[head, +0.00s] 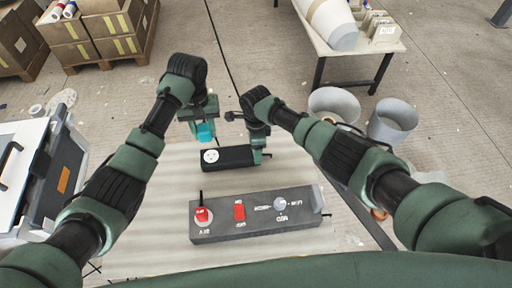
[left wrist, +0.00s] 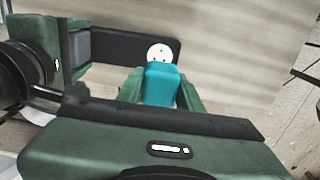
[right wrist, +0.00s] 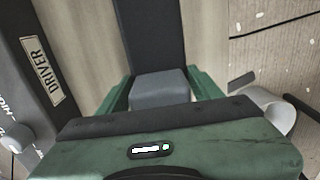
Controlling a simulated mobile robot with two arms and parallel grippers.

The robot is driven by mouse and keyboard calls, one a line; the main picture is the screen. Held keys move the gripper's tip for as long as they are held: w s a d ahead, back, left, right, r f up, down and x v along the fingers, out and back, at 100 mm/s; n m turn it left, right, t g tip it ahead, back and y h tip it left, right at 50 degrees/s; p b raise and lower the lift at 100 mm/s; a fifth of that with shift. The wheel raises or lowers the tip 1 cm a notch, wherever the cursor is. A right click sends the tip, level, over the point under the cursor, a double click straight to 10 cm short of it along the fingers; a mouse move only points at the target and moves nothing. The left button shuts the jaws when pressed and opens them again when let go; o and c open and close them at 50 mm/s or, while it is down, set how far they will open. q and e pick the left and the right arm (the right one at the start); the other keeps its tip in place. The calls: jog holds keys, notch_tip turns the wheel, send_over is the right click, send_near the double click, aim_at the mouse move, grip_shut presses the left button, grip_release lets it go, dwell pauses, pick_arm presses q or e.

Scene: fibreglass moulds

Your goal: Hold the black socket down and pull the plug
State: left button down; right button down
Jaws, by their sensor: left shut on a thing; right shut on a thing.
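The black socket (head: 238,157) is a long black block lying on the table, with a round white face (head: 210,156) at its left end. It also shows in the left wrist view (left wrist: 115,48) and the right wrist view (right wrist: 150,35). My right gripper (head: 262,156) is shut on the socket's grey end block (right wrist: 160,88). My left gripper (head: 204,128) points down and is shut on the teal plug (head: 205,132), also in the left wrist view (left wrist: 160,85). The plug is above the white face, apart from it, and the face's holes show.
A grey control box (head: 258,226) with red switches and a knob lies on the table (head: 150,212) nearer me. Grey buckets (head: 393,120) stand beyond the table's right side. A white and dark case (head: 40,165) stands at left.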

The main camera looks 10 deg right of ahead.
dwell(0.4)
jog(key=shift+c, duration=1)
grip_release()
jog(key=shift+r, duration=0.1)
